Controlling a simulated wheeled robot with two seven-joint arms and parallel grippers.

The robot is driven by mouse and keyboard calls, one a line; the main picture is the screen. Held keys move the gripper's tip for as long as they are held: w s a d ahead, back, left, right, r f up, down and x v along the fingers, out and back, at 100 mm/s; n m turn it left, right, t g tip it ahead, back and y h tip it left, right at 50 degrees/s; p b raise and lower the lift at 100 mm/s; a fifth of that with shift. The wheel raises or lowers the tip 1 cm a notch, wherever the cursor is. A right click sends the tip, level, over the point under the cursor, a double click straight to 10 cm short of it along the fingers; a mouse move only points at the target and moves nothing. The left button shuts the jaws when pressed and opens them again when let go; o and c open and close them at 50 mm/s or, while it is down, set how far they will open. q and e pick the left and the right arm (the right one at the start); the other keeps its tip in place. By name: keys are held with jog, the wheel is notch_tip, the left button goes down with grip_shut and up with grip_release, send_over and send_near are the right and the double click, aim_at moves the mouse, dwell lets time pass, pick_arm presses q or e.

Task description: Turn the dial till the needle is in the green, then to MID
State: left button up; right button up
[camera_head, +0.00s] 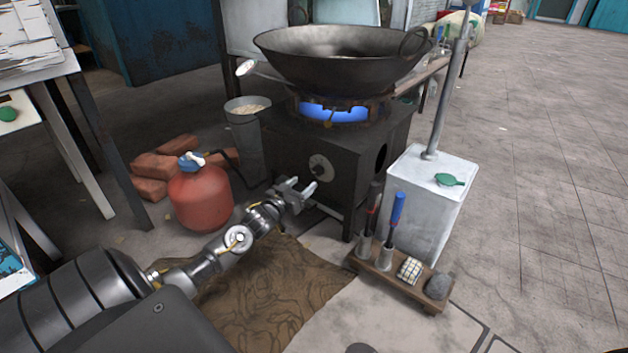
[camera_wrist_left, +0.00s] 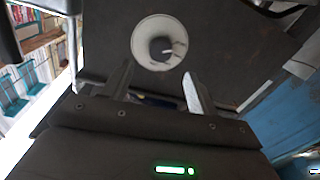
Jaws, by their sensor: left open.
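The dial is a dark knob on a pale round plate on the front of the black stove (camera_head: 300,140). It shows in the head view (camera_head: 320,168) and near the top of the left wrist view (camera_wrist_left: 160,48), with a light mark on its right side. My left gripper (camera_head: 300,190) is open and empty, just below and in front of the dial. In the wrist view its two fingers (camera_wrist_left: 157,78) point toward the dial, with the knob beyond their tips. I cannot make out a needle, a green band or a MID label. My right gripper is not in view.
A black wok (camera_head: 340,60) sits over a blue flame (camera_head: 335,112). A red gas bottle (camera_head: 200,198) stands left of the stove, near bricks (camera_head: 155,170). A white box (camera_head: 430,205) and a wooden tool rack (camera_head: 395,283) stand to the right. A brown mat (camera_head: 270,290) lies in front.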

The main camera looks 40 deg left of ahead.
aim_at(317, 172)
pick_arm(q)
jog(key=w+b, duration=0.1)
jog(key=w, duration=0.1)
jog(key=w+b, duration=0.1)
jog(key=w, duration=0.1)
jog(key=w+b, duration=0.1)
jog(key=w, duration=0.1)
jog(key=shift+a+f, duration=0.25)
jog(key=shift+a, duration=0.05)
jog(key=shift+w+r+b, duration=0.15)
jog(key=shift+w+b, duration=0.2)
jog(key=shift+w, duration=0.2)
jog(key=shift+c, duration=0.5)
